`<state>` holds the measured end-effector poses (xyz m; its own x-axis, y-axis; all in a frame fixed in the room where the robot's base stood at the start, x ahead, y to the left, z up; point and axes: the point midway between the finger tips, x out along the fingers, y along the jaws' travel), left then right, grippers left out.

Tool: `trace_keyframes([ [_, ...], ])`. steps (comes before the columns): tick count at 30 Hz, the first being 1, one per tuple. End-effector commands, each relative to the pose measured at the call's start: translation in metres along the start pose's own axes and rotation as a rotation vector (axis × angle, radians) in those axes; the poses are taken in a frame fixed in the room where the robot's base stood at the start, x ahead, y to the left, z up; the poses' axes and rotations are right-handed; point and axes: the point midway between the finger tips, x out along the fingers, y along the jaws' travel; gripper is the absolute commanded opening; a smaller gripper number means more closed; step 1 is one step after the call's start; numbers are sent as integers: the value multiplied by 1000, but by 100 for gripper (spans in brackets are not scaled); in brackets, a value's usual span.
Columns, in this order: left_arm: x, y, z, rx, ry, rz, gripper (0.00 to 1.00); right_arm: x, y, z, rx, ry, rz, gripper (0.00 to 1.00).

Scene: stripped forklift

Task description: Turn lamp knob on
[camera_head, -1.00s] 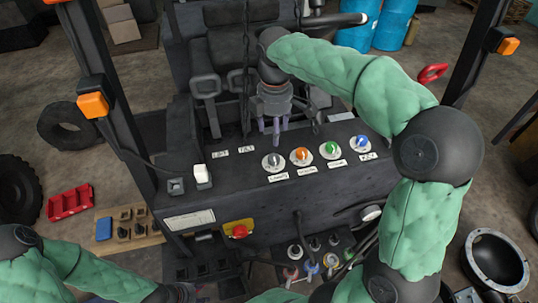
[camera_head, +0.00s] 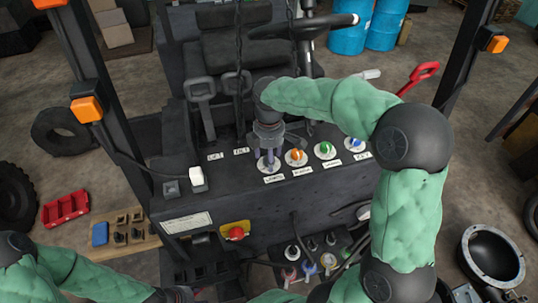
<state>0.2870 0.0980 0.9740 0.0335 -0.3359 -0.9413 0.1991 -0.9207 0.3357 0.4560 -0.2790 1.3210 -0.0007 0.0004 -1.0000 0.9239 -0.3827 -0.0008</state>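A row of round knobs sits on the dark dashboard (camera_head: 215,185): a leftmost one with a pale dial (camera_head: 269,168), then orange (camera_head: 295,157), green (camera_head: 325,150) and blue (camera_head: 354,143). Small labels lie in front of them, too small to read surely. My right gripper (camera_head: 267,160) points down over the leftmost knob, its fingers at the dial and hiding most of the knob's grip. Whether the fingers press on the knob cannot be told. My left gripper (camera_head: 178,294) is low at the bottom edge, partly hidden, its fingers unclear.
A white switch (camera_head: 198,178) and a red button on a yellow plate (camera_head: 236,233) are left of and below the knobs. The steering wheel (camera_head: 305,25) and seat are behind; dark posts rise on both sides.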

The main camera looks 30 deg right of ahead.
Motion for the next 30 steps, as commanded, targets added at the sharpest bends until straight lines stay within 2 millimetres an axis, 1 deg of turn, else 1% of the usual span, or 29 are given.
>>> trace_keyframes([
  [8, 0, 0, 0, 0, 0, 0, 40, 1, 0, 0, 0, 0, 0, 60],
  [9, 0, 0, 0, 0, 0, 0, 40, 1, 0, 0, 0, 0, 0, 49],
  [11, 0, 0, 0, 0, 0, 0, 40, 1, 0, 0, 0, 0, 0, 32],
  [12, 0, 0, 0, 0, 0, 0, 40, 1, 0, 0, 0, 0, 0, 21],
  [14, 0, 0, 0, 0, 0, 0, 40, 1, 0, 0, 0, 0, 0, 4],
  [23, 0, 0, 0, 0, 0, 0, 40, 1, 0, 0, 17, -1, 0, 4],
  [30, 2, -1, 0, 0, 0, 0, 40, 1, 0, 0, 119, -1, 0, 4],
])
